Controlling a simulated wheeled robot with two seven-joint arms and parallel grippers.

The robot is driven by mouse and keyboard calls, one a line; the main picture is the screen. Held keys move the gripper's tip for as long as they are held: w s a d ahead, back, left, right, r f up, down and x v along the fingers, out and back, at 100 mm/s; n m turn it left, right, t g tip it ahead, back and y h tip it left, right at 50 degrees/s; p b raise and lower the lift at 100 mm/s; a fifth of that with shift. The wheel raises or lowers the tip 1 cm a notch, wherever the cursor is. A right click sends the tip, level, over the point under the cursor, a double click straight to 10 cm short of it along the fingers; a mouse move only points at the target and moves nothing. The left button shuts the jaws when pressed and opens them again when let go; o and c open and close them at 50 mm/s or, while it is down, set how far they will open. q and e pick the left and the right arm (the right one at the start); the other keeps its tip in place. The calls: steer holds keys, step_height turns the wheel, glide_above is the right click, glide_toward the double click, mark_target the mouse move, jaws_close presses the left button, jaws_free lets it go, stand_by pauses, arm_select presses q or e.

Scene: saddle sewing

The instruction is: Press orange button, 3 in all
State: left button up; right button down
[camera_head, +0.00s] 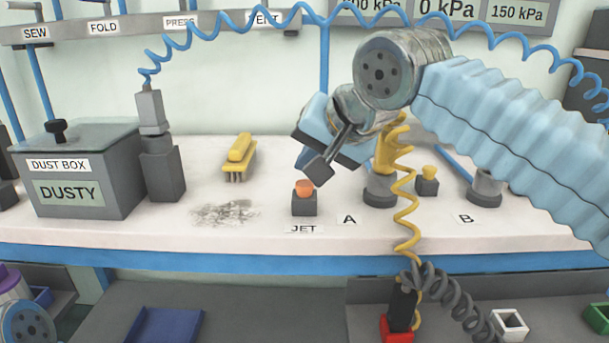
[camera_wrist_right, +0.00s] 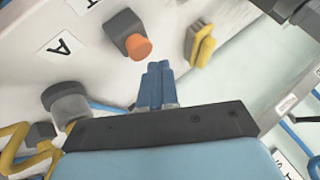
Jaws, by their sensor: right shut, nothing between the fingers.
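The orange button (camera_head: 304,187) sits on a small dark grey block behind the JET label on the white bench. In the right wrist view the orange button (camera_wrist_right: 138,47) lies just beyond the fingertips and a little to the left. My right gripper (camera_head: 318,168) is shut and empty, pointing down just above the button. In the wrist view its closed blue fingers (camera_wrist_right: 157,75) show, with a small gap in the picture between them and the button. At the lower left of the head view, only a rounded part of my left arm shows, and its gripper is out of view.
A yellow brush (camera_head: 240,155) and a patch of grey dust (camera_head: 224,213) lie left of the button. The DUST BOX (camera_head: 75,175) stands farther left. A grey socket (camera_head: 380,190) with a yellow coiled hose stands close on the right, beside a small yellow button (camera_head: 428,173).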

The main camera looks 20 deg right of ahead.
mark_target(309, 184)
steer(key=shift+r, duration=0.1)
step_height(309, 184, up, 5)
steer(key=p, duration=0.4)
steer(key=shift+p, duration=0.4)
stand_by(2.3)
